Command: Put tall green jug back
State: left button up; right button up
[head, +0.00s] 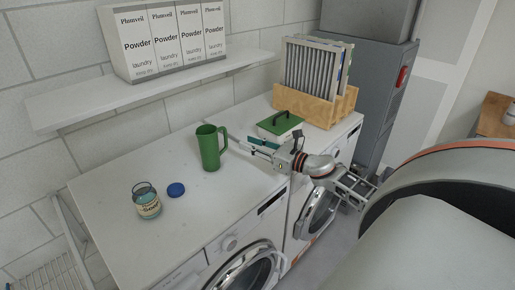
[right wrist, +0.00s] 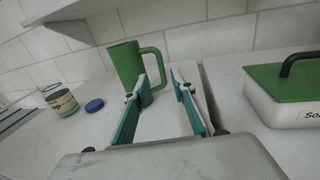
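The tall green jug (head: 210,148) stands upright on the white top of the washing machines, its handle on the side toward my right gripper. My right gripper (head: 243,146) reaches in from the right, its fingers pointing at the handle. In the right wrist view the jug (right wrist: 127,66) is ahead and slightly left, and the fingers (right wrist: 164,90) are spread with an empty gap between them. The left finger overlaps the handle's lower part in that view; I cannot tell whether they touch. My left gripper is not in view.
A jar (head: 147,205) and a blue lid (head: 176,189) lie left of the jug. A green-lidded box (head: 279,125) and a wooden crate with filters (head: 308,105) stand to the right. A wall shelf (head: 150,94) with powder boxes (head: 172,43) hangs above. The counter's front left is clear.

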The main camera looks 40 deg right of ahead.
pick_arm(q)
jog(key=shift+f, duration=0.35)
pick_arm(e)
jog(key=shift+v, duration=1.35)
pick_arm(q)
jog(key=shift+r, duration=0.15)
